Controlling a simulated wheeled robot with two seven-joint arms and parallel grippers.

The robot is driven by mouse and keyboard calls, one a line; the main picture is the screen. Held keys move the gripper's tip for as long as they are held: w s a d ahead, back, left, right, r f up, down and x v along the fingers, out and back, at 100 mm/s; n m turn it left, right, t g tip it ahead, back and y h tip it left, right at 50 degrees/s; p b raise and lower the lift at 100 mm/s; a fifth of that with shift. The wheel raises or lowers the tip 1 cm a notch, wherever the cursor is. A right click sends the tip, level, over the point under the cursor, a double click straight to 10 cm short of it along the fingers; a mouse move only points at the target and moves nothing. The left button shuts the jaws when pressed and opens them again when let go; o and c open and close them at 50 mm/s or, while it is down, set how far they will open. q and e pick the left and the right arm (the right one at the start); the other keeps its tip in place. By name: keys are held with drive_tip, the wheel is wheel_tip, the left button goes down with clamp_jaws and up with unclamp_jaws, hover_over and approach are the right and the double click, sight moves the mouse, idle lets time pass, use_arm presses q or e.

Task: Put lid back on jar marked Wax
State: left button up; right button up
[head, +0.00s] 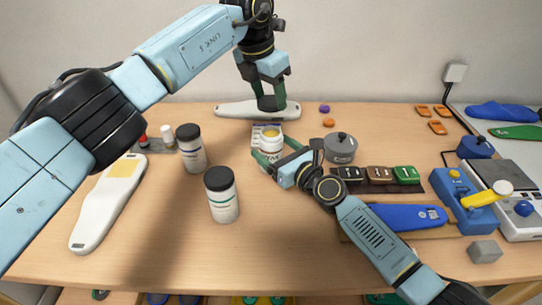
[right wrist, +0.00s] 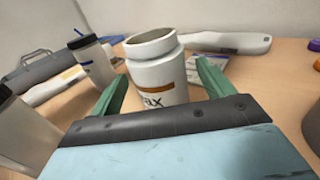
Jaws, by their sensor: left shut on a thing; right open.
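The white jar (head: 270,146) stands on the table with its mouth open and pale yellow inside. In the right wrist view the jar (right wrist: 158,75) shows an orange band and lettering ending in "AX"; the first letter is partly hidden. My right gripper (head: 279,152) is open, with its green fingers on either side of the jar; I cannot tell whether they touch it. My left gripper (head: 272,100) is shut on a dark lid (head: 267,103), held above and slightly behind the jar. The lid is partly hidden by the fingers.
Two white jars with black lids, one nearer (head: 222,196) and one farther (head: 190,148), stand to the left. A grey lidded pot (head: 341,149) is close on the right. A white insole-shaped piece (head: 235,110) lies behind. The table's front middle is clear.

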drive_tip(key=c, duration=1.5)
use_arm(q)
hover_over(273, 135)
drive_tip(key=shift+s+a+f, duration=0.1)
drive_tip(key=shift+a+f, duration=0.05)
drive_tip(key=shift+f, duration=0.7)
drive_tip(key=shift+s+a+f, duration=0.1)
drive_tip(key=shift+a+f, duration=0.05)
drive_tip(key=shift+f, duration=0.65)
drive_tip(key=shift+s+a+f, duration=0.1)
drive_tip(key=shift+a+f, duration=0.05)
drive_tip(key=shift+f, duration=0.7)
use_arm(e)
drive_tip(key=shift+o, duration=0.2)
use_arm(q)
drive_tip(key=shift+f, duration=0.1)
drive_tip(key=shift+f, duration=0.8)
drive_tip(key=shift+f, duration=0.6)
use_arm(e)
clamp_jaws()
use_arm(q)
drive_tip(key=m+g+h, duration=0.1)
drive_tip(key=m, duration=0.5)
drive_tip(key=shift+w, duration=0.15)
